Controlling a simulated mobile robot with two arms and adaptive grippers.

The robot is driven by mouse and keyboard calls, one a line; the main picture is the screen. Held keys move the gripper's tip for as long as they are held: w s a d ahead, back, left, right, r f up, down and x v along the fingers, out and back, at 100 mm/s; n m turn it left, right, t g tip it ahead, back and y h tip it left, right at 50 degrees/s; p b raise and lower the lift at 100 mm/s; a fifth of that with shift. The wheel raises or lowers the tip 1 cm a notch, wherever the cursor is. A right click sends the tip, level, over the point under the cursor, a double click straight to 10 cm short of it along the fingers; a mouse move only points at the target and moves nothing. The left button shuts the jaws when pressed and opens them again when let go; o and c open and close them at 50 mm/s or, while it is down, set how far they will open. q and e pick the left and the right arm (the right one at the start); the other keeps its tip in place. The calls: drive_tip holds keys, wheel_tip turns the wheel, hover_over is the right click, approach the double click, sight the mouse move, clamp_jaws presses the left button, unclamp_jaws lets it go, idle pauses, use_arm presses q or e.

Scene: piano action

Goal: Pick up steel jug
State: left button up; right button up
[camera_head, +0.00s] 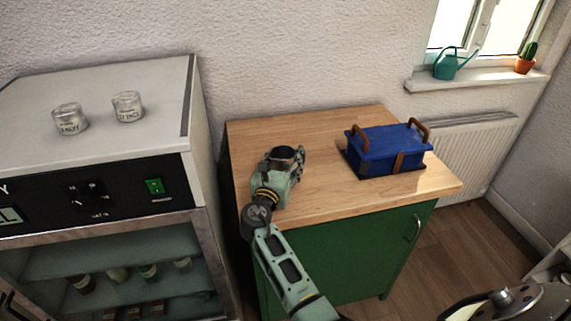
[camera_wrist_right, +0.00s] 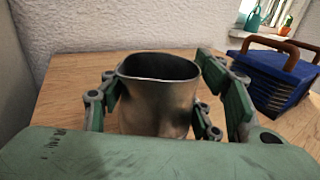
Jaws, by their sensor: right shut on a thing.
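The steel jug (camera_wrist_right: 155,100) is a dull grey metal vessel with an open top, upright between the fingers in the right wrist view. In the head view only its dark open top (camera_head: 284,154) shows past my wrist, over the left part of the wooden cabinet top. My right gripper (camera_wrist_right: 160,108) is shut on the jug, with finger pads on both sides of it. The jug's base is hidden behind my gripper body, so I cannot tell whether it touches the wood. My left gripper is in neither view.
A blue box with brown handles (camera_head: 385,150) stands on the right part of the green cabinet's wooden top (camera_head: 325,130). An oven-like unit with two glass beakers (camera_head: 70,119) on top stands at left. A teal watering can (camera_head: 452,64) and potted cactus (camera_head: 525,62) are on the windowsill.

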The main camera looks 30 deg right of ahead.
drive_tip(key=shift+r, duration=0.15)
drive_tip(key=shift+r, duration=0.65)
drive_tip(key=s+d+r+p, duration=0.2)
drive_tip(key=s+d+r, duration=0.4)
drive_tip(key=s+r, duration=0.3)
drive_tip(key=shift+s+r, duration=0.2)
drive_tip(key=shift+s, duration=0.25)
drive_tip(key=shift+c, duration=0.2)
idle(2.1)
